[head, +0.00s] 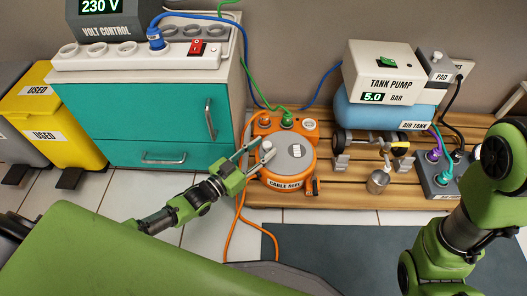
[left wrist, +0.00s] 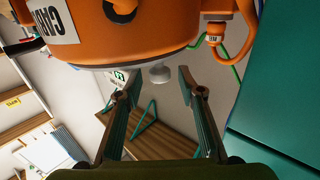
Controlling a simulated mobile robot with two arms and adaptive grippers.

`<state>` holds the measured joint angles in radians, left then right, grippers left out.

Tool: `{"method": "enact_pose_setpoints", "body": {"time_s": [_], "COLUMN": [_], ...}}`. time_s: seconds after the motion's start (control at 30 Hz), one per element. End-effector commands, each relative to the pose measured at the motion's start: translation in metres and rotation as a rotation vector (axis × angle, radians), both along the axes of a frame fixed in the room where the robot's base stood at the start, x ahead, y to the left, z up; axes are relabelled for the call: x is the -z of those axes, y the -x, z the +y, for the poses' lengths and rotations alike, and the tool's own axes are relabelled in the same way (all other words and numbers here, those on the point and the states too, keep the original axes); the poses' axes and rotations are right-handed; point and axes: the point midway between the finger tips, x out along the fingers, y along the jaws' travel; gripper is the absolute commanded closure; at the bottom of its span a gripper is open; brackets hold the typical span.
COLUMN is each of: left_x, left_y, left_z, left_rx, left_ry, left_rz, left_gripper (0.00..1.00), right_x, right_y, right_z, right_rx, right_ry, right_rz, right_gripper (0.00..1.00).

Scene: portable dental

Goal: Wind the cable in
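The orange cable reel (head: 274,181) stands on the wooden slatted platform, with a grey disc (head: 290,158) on top and a pale crank knob (head: 267,146) at the disc's left edge. Orange cable (head: 232,222) runs from the reel's left side down onto the floor. My left gripper (head: 257,154) is at the reel's left side, its fingers spread near the knob. In the left wrist view the open fingers (left wrist: 157,84) stand on either side of the grey-white knob (left wrist: 160,73), with gaps showing. My right arm shows at the right; its gripper is out of view.
A teal cabinet (head: 130,110) bounds the left.

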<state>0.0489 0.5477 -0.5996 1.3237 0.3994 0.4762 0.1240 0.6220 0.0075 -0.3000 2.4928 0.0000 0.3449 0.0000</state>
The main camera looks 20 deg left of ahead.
Motion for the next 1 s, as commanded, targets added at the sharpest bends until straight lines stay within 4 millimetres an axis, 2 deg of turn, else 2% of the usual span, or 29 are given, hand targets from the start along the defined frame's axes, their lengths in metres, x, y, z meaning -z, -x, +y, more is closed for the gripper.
{"method": "enact_pose_setpoints", "body": {"time_s": [0.13,0.4,0.43,0.53,0.57,0.77,1.0], "left_x": [0.000,-0.001,0.000,0.000,0.000,0.000,0.002], "left_y": [-0.008,-0.009,-0.009,-0.008,-0.008,-0.009,-0.015], "left_z": [-0.004,-0.005,-0.005,-0.004,-0.004,-0.002,0.002], "left_rx": [0.001,0.001,0.001,0.001,0.001,0.009,0.110], "left_ry": [-0.001,0.000,0.000,0.000,0.000,-0.002,-0.008], "left_rz": [0.000,0.001,0.001,0.001,0.001,0.000,0.000], "left_gripper": [0.64,0.64,0.69,0.95,1.00,1.00,1.00], "right_x": [0.000,-0.001,-0.001,-0.001,-0.001,0.001,0.003], "right_y": [0.006,0.006,0.006,0.006,0.006,0.006,0.013], "right_z": [0.000,0.000,0.000,0.000,0.000,0.000,-0.007], "right_rx": [0.001,0.001,0.001,0.001,0.001,0.004,0.058], "right_ry": [0.001,0.001,0.001,0.001,0.001,0.001,0.007], "right_rz": [-0.015,-0.016,-0.016,-0.016,-0.016,-0.016,-0.021], "right_gripper": [0.73,0.73,0.73,0.73,0.73,0.73,0.73]}}
